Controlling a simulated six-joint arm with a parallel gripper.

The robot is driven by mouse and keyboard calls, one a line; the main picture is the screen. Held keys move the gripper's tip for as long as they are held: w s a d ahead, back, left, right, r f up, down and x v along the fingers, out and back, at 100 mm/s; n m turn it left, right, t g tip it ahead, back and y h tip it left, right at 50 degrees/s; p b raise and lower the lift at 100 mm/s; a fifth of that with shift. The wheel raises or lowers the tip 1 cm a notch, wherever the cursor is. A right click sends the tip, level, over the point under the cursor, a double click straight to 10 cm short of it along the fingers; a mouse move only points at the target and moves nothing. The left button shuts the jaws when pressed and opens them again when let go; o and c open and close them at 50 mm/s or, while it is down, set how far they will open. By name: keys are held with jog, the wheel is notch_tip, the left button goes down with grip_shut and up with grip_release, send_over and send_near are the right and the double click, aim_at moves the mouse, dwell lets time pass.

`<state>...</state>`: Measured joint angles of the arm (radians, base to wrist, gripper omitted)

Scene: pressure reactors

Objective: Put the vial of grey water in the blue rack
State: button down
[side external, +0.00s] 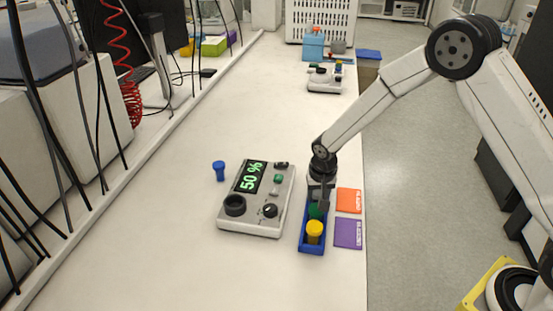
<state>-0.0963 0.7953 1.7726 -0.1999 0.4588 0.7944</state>
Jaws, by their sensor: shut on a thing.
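The blue rack (311,249) stands on the white bench, right of the reactor panel. A yellow-capped vial (314,230) stands in its near end. A green vial top (313,211) shows behind it, partly covered by a finger. My gripper (318,200) points down at the far part of the rack. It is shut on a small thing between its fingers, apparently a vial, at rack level. The fingers hide most of it, so I cannot tell its colour or whether it touches the rack floor. No grey water can be made out.
A grey control unit (257,201) reading 50 % stands just left of the rack. A blue piece (219,170) stands left of it. Orange (349,200) and purple (348,233) squares lie right of the rack. Another device (325,80) stands farther back. The near bench is clear.

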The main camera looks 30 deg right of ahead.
jog(key=shift+f, duration=0.15)
grip_release()
dwell(0.4)
jog(key=shift+r, duration=3.5)
jog(key=shift+s+r, duration=0.1)
jog(key=shift+s, duration=0.05)
jog(key=s+d+r+n, duration=0.1)
jog(key=s+r+n, duration=0.1)
jog(key=s, duration=0.7)
jog(key=s+d+r+n+t, duration=0.1)
jog(key=s+d+r+n, duration=0.1)
jog(key=s, duration=0.8)
jog(key=shift+s+r+n+y, duration=0.2)
jog(key=shift+r+n+y, duration=0.25)
jog(key=shift+n, duration=0.55)
